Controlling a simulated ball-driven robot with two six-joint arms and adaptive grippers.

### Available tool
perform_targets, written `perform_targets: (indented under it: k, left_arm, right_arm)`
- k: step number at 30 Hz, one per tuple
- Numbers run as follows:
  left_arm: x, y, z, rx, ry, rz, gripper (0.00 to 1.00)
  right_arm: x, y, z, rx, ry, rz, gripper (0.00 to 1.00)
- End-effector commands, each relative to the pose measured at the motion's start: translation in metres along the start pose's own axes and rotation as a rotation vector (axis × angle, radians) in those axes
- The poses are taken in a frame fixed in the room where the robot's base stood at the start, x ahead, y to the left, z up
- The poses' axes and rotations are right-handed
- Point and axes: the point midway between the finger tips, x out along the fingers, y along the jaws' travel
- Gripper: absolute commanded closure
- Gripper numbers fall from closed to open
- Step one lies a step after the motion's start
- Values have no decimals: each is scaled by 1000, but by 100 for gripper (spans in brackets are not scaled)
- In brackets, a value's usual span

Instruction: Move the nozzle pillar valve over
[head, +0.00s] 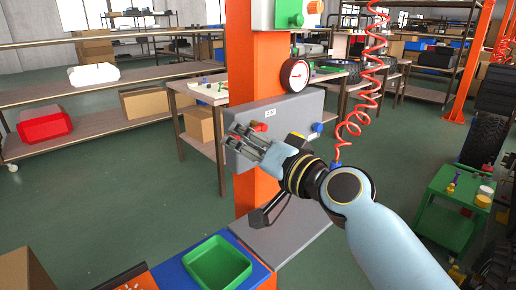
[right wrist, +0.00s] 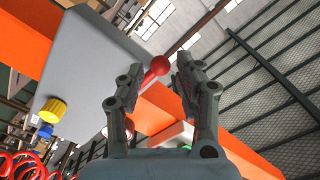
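A grey box (head: 285,112) with a small white label is mounted on the orange pillar (head: 262,65). A red ball knob (head: 260,127) shows at its front, and the same red ball (right wrist: 160,65) is in the right wrist view. I take it for the valve's handle. My right gripper (head: 240,138) is in front of the box, its fingers pointing left. In the right wrist view its two fingers (right wrist: 155,80) are apart, with the ball in the gap near the tips. I cannot tell whether they touch it. My left gripper is not in view.
A yellow knob (right wrist: 53,110) and a blue knob (head: 317,127) are on the box. A round gauge (head: 295,75) sits above it. A red coiled hose (head: 372,90) hangs to the right. A green tray (head: 218,263) is below, and a green cart (head: 450,205) stands right.

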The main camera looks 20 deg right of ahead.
Motion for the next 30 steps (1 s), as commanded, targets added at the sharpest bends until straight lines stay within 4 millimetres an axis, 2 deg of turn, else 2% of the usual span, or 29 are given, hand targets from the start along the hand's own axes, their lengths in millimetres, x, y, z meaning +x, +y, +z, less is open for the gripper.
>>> perform_targets:
  k: [4,9,11,16,25,30]
  left_arm:
    - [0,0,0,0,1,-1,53]
    - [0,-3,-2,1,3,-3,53]
    - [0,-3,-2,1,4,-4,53]
    - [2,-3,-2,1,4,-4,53]
    - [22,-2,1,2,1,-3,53]
    - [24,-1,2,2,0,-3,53]
  right_arm:
    - [21,-1,0,1,-1,-1,67]
    - [18,0,0,0,-1,0,89]
    - [18,0,0,0,0,-1,95]
    - [18,1,0,-1,1,-1,95]
    - [18,17,13,-1,1,0,98]
    - [18,19,14,-1,1,0,98]
